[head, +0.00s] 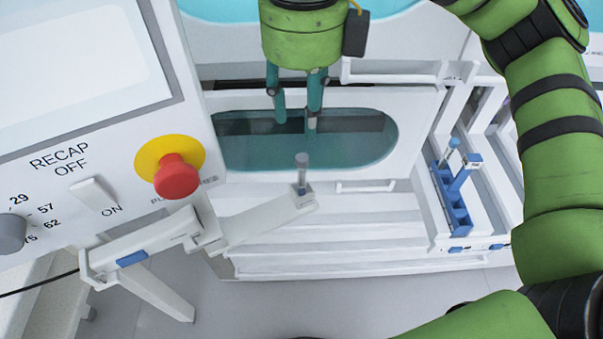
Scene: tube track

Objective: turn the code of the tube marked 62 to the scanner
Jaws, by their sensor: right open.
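A tube with a grey cap (302,160) stands nearly upright in a holder on a white track arm (262,222), in the middle of the head view. I cannot read a number or see a code on it. My right gripper (297,119) hangs above and behind it in the picture, fingers pointing down and apart, with nothing between them. A blue rack (456,212) at the right holds a tube with a blue cap (453,144) and what looks like a blue tube or flag with a white label (464,174). No scanner can be told for certain. My left gripper is not in view.
A control panel at left has a red button (176,178), a RECAP switch (94,196) and a grey dial (10,232) beside numbers including 62. A white wall with a teal window (350,150) stands behind the tube. White rails and steps lie around the track arm.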

